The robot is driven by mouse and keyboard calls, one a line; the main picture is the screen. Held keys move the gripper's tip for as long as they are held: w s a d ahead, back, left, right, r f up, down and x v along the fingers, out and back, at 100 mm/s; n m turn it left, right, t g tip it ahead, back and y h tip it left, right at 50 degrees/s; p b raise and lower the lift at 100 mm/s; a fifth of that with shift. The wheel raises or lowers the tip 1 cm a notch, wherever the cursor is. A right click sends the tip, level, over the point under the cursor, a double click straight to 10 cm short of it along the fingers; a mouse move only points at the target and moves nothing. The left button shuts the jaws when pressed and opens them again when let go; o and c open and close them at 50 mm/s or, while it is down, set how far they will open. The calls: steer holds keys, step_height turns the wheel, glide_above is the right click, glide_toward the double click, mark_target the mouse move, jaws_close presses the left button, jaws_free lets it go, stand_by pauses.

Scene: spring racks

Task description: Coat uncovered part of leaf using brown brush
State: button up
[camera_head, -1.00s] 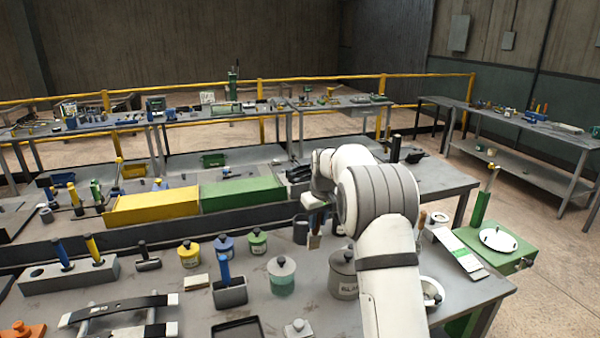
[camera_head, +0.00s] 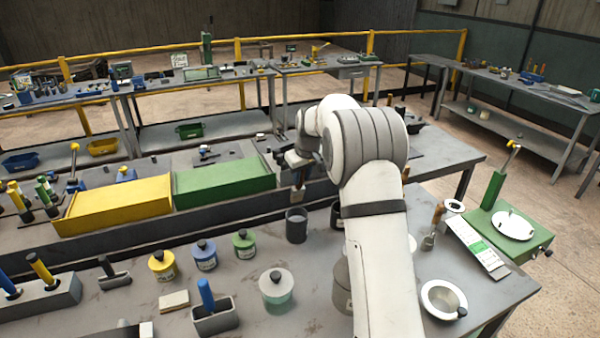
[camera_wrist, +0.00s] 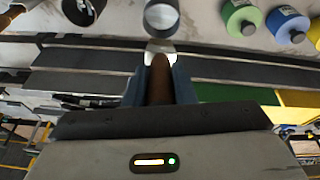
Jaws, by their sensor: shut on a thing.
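My gripper (camera_head: 297,160) is shut on the brown brush, past the far edge of the near bench. Its brown handle (camera_wrist: 160,75) stands between the fingers in the wrist view, with a pale metal part at its far end. In the head view the brush (camera_head: 298,180) hangs below the gripper, apart from the bench top. Part of a dark leaf (camera_head: 125,330) shows at the bottom left edge of the head view; most of it is out of frame, and its coating cannot be judged.
An open grey cup (camera_head: 297,226) stands near the gripper. Yellow (camera_head: 161,267), blue (camera_head: 205,258) and green (camera_head: 244,246) lidded pots stand to its left. A blue-handled tool (camera_head: 208,298) stands in a holder. Another brown-handled brush (camera_head: 432,230) lies at the right. Yellow and green boxes (camera_head: 225,185) stand beyond.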

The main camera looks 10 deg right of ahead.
step_height(320, 180, down, 11)
steer(key=b, duration=0.6)
steer(key=shift+r+b, duration=0.15)
steer(key=shift+b, duration=0.15)
steer(key=shift+r, duration=0.15)
stand_by(0.8)
step_height(320, 180, up, 6)
steer(key=p, duration=0.3)
steer(key=shift+r, duration=0.15)
stand_by(0.7)
steer(key=shift+r+p, duration=1.4)
steer(key=shift+r, duration=0.65)
steer(key=shift+f, duration=0.1)
